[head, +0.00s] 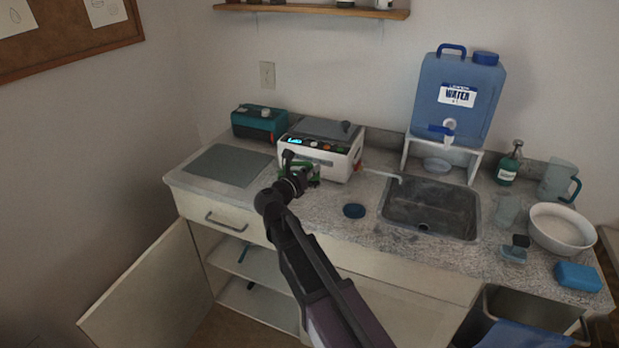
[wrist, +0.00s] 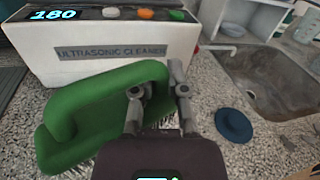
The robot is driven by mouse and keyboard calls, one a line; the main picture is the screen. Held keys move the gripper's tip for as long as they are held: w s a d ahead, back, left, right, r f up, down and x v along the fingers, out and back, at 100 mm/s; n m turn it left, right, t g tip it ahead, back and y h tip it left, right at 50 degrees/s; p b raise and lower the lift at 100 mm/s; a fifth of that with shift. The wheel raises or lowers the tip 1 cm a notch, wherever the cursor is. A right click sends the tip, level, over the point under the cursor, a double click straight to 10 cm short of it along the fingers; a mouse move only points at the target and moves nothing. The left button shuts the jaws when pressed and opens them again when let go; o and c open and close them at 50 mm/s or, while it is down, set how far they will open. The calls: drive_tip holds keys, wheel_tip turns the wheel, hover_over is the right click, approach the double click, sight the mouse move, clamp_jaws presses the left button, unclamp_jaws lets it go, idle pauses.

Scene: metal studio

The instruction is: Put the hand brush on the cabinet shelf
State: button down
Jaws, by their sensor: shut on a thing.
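The green hand brush (wrist: 95,105) has its bristles down in the wrist view, in front of the white ultrasonic cleaner. My gripper (wrist: 158,88) is shut on the right part of the brush. In the head view, the brush (head: 314,174) is partly hidden by my gripper (head: 298,170) over the counter. I cannot tell whether the bristles touch the counter. The cabinet shelf (head: 262,264) shows below the counter on the left, behind an open door (head: 157,290). My arm hides part of the cabinet's right side.
The ultrasonic cleaner (head: 318,151) stands close behind my gripper. A dark blue round object (head: 354,211) lies on the counter left of the sink (head: 430,207). A drawer handle (head: 226,222) sits above the cabinet opening. Small blue things lie inside the cabinet.

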drive_tip(key=shift+w, duration=0.1)
drive_tip(key=shift+w, duration=0.2)
drive_tip(key=shift+w+a+f+b, duration=0.1)
drive_tip(key=shift+w+f+b, duration=0.1)
drive_tip(key=shift+f+b, duration=0.25)
drive_tip(key=shift+w+a+f+b, duration=0.1)
drive_tip(key=shift+w+f+b, duration=0.1)
drive_tip(key=shift+f+b, duration=1.2)
drive_tip(key=shift+f, duration=0.15)
drive_tip(key=c, duration=0.7)
unclamp_jaws()
drive_tip(key=shift+o, duration=0.2)
drive_tip(key=shift+s+r, duration=0.15)
drive_tip(key=shift+r, duration=0.05)
drive_tip(key=v, duration=1.1)
drive_tip(key=shift+s+a, duration=0.25)
drive_tip(key=shift+s, duration=0.1)
